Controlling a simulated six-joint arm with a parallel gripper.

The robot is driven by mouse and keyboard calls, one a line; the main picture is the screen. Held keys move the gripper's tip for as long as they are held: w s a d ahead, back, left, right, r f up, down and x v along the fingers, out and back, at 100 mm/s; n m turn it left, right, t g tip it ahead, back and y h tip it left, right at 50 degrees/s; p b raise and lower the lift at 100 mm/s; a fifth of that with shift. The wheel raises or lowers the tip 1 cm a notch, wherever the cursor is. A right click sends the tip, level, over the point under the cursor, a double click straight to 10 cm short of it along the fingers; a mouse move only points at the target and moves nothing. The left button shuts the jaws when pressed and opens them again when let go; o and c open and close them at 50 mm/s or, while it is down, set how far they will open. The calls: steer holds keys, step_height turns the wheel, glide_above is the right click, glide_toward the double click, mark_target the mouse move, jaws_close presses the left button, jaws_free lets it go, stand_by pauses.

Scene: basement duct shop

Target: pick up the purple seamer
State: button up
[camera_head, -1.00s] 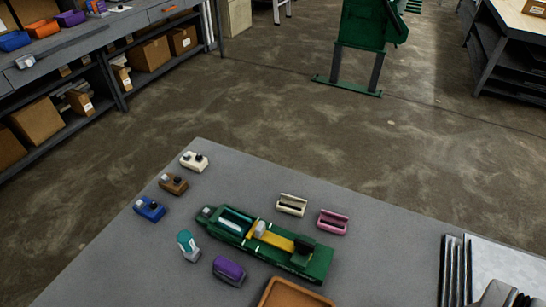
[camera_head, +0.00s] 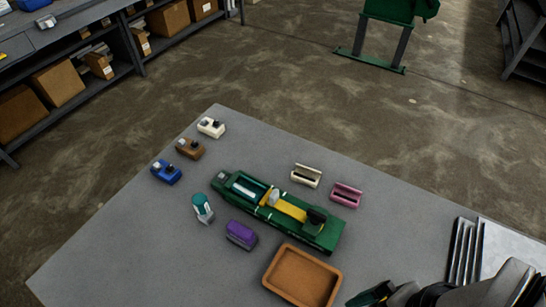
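The purple seamer (camera_head: 241,235) looks like a small rounded block with a purple top and a greyer lower side. It sits on the grey bench top (camera_head: 110,255), left of the orange-brown tray and just below the long green machine. Nothing touches it. My arm comes in at the lower right corner. Its end, with my gripper (camera_head: 374,294), is cut by the bottom edge, right of the tray and well away from the seamer. I cannot make out whether the fingers are open or shut.
A green machine (camera_head: 325,234) with a yellow part lies mid-bench. A teal-and-white tool (camera_head: 203,208) stands left of the seamer. The orange-brown tray (camera_head: 334,278) is close on its right. Blue (camera_head: 166,172), brown, cream and pink (camera_head: 346,195) pieces lie farther off. Grey sheets (camera_head: 462,255) are at right.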

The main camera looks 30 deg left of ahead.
steer(key=c, duration=0.3)
steer(key=w+a+r+m, duration=0.2)
steer(key=w+a+m, duration=0.15)
steer(key=w, duration=0.25)
steer(key=shift+c, duration=0.2)
steer(key=m+h, duration=0.2)
steer(key=m, duration=0.7)
glide_above(240, 229)
steer(key=d, duration=0.1)
step_height(240, 229, down, 5)
steer(key=f, duration=1)
steer(key=a+f, duration=0.1)
steer(key=f, duration=0.5)
